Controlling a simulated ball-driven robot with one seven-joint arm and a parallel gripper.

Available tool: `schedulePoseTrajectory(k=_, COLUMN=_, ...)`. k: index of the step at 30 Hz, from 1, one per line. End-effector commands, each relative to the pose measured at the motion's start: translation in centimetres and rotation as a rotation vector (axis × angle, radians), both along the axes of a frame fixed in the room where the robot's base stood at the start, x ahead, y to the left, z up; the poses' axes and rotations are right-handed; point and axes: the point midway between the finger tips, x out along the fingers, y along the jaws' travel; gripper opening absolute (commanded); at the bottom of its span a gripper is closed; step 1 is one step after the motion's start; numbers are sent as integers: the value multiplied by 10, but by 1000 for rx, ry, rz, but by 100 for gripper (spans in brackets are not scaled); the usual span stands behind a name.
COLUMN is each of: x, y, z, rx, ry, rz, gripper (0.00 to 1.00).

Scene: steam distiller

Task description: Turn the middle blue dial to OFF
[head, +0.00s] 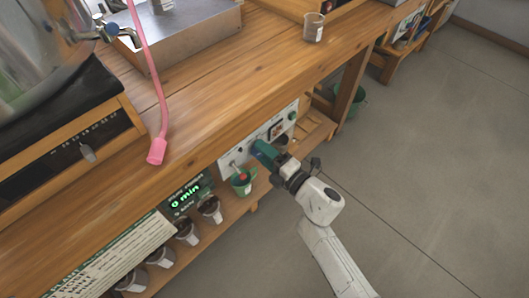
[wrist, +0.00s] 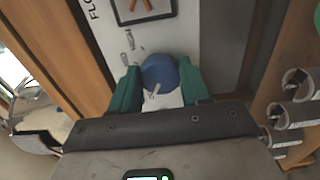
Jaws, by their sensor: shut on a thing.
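The blue dial (wrist: 160,74) sits on a white control panel (wrist: 112,38) in the wrist view, with a pale pointer mark on its face. My gripper (wrist: 158,88) has its two green fingers on either side of the dial, shut on it. In the head view my gripper (head: 262,152) reaches the panel (head: 232,158) on the front of the wooden bench, and its fingers hide the dial there. The panel's lettering near the dial is too small to read.
Several cups (head: 187,233) line the lower shelf beside a lit green display (head: 185,197). A pink hose (head: 157,150) lies over the bench top (head: 215,95). The grey floor (head: 440,170) at right is clear.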

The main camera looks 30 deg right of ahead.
Motion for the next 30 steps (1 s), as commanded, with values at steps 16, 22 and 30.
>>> schedulePoseTrajectory(k=16, x=-1, y=0, z=-1, rx=0, ry=1, rz=0, gripper=71)
schedulePoseTrajectory(k=22, x=-16, y=-5, z=-1, rx=-1, ry=4, rz=-1, gripper=71)
schedulePoseTrajectory(k=30, x=-65, y=-21, z=-1, rx=-1, ry=4, rz=0, gripper=71)
